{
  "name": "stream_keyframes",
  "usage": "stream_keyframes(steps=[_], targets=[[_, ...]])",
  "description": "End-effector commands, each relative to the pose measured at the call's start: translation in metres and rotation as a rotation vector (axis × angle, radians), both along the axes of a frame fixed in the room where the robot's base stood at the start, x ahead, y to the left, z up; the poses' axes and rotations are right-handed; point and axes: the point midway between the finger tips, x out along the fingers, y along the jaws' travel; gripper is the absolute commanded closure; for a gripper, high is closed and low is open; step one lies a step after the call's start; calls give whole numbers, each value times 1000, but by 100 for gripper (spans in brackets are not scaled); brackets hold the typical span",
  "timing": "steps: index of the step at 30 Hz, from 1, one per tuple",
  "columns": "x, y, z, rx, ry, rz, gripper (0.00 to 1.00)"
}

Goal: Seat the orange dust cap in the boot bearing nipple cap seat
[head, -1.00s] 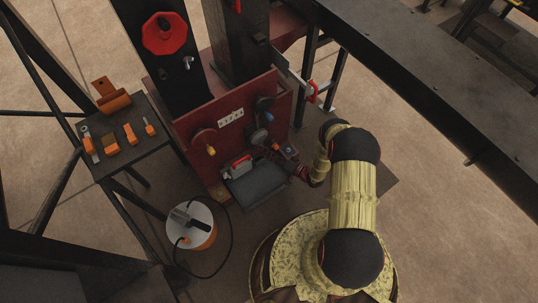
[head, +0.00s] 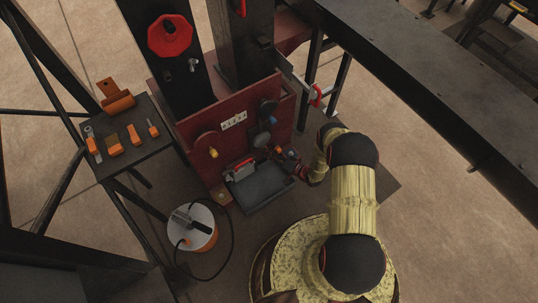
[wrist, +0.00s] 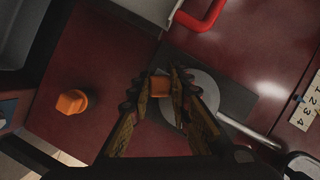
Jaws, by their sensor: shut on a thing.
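In the wrist view my gripper (wrist: 161,84) is shut on a small orange piece, which I take to be the orange dust cap (wrist: 160,86). The cap is held between the fingertips, in front of a grey round disc (wrist: 206,88) on the dark red press. I cannot tell whether the cap touches anything behind it. A second orange knob-like piece (wrist: 72,101) stands on the red surface to the left, apart from my gripper. In the head view my gripper (head: 281,155) is small and dark beside the right part of the red panel. The nipple cap seat cannot be made out.
The red press panel (head: 190,130) carries dark round knobs and a numbered strip (head: 233,120). A dark grey tray (head: 262,188) sits below. A side table (head: 150,150) with several orange-handled tools stands left. A white-and-orange drum (head: 204,239) with a black hose is on the floor.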

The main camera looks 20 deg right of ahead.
Motion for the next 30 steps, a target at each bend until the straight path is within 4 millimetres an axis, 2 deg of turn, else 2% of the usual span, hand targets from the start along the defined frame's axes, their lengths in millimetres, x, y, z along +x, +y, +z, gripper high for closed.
stream_keyframes(steps=[5,6,17,26,30], targets=[[0,0,0,1,1,0,100],[-1,0,0,1,1,0,80],[0,0,0,1,1,0,60],[-1,-1,0,1,1,0,60],[-9,-8,2,1,2,-3,60]])
